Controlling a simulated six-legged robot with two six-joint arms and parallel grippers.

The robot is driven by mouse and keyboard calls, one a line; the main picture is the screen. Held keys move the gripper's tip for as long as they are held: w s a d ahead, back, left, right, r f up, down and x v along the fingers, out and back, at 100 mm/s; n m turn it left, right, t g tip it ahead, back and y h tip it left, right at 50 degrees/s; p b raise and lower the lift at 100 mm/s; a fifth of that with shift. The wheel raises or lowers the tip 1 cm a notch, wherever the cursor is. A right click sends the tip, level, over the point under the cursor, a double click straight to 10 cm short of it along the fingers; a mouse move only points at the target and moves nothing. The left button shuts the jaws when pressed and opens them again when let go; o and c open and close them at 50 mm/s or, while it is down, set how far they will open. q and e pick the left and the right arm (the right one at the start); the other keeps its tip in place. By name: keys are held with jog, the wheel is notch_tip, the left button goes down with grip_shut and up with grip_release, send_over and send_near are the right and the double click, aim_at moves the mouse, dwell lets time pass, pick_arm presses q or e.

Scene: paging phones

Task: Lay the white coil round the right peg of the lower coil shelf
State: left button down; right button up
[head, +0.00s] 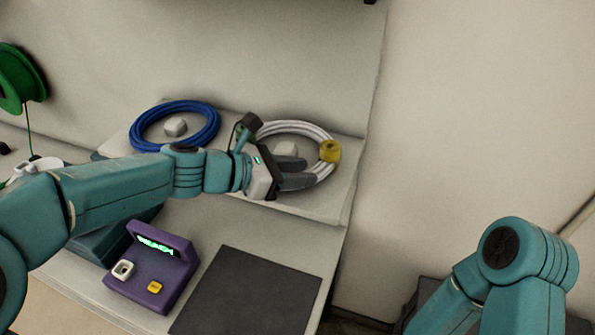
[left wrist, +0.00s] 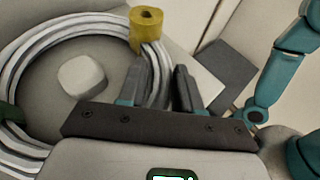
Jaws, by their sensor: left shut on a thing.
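The white coil (head: 303,127) is at the right end of the lower coil shelf (head: 328,208). It surrounds the pale right peg (head: 286,149), which shows inside the ring; in the left wrist view the coil (left wrist: 28,52) also rings the peg (left wrist: 82,76). A yellow band (head: 330,151) is on the coil's right side. My left gripper (head: 308,178) is shut on the coil's near right part, just below the band. I cannot tell whether the coil rests fully on the shelf. My right gripper is out of view; only its arm shows.
A blue coil (head: 204,106) lies round the left peg (head: 176,127). A purple device (head: 152,268) with a lit display and a dark flat pad (head: 248,294) are on the surface in front. A green reel (head: 18,78) is at the far left. A wall stands behind.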

pick_arm(q)
jog(key=c, duration=0.8)
grip_release()
jog(key=shift+a, duration=0.1)
jog(key=b+v, duration=0.1)
jog(key=v, duration=1.1)
jog(key=shift+s+f, duration=0.1)
